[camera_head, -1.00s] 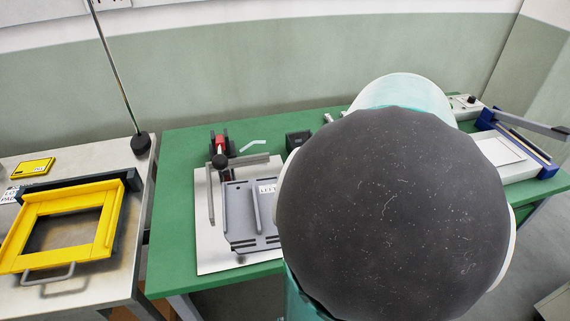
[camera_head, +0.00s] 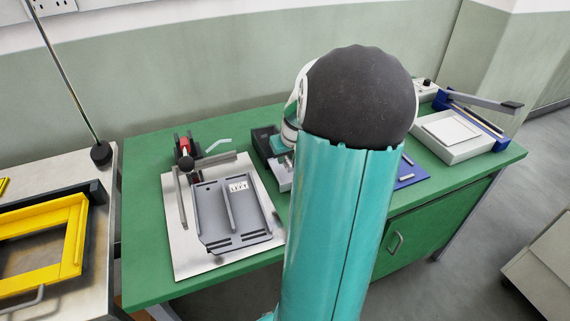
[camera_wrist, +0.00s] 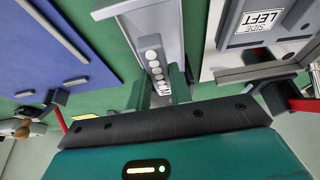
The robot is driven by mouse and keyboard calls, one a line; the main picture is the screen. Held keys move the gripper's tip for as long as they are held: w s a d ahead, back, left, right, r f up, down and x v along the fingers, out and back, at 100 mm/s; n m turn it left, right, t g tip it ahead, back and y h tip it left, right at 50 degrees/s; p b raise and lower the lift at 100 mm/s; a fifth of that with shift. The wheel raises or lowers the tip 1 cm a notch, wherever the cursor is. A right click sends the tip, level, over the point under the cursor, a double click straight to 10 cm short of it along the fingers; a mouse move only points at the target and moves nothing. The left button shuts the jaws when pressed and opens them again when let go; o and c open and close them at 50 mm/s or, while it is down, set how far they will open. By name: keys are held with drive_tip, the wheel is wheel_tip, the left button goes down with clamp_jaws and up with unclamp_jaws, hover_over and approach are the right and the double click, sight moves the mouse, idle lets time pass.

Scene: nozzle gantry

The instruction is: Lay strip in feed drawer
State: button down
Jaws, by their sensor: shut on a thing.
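In the wrist view, my gripper (camera_wrist: 160,88) is shut on a narrow strip (camera_wrist: 154,68) with a row of several white round pieces. The strip points away from the gripper, over or inside a grey channel-shaped drawer (camera_wrist: 170,25); I cannot tell whether it touches the drawer floor. In the head view, a grey part that looks like the same feed drawer (camera_head: 281,173) sticks out left of my arm, from a dark unit on the green bench. My arm hides the gripper and the strip in that view.
A grey tray fixture (camera_head: 236,212) on a white plate (camera_head: 185,258) stands left of the drawer, with a red-handled clamp (camera_head: 184,148) behind. A blue mat (camera_head: 411,174) lies to the right. A blue-and-white press (camera_head: 455,135) is farther right. A yellow frame (camera_head: 72,240) is on the left table.

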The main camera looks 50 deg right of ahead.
sight(287, 160)
drive_tip(key=shift+w+f, duration=0.25)
drive_tip(key=shift+f, duration=1.55)
drive_tip(key=shift+f, duration=0.15)
drive_tip(key=c, duration=1.5)
unclamp_jaws()
drive_tip(key=shift+c, duration=0.2)
drive_tip(key=v, duration=1.2)
drive_tip(key=shift+a, duration=0.1)
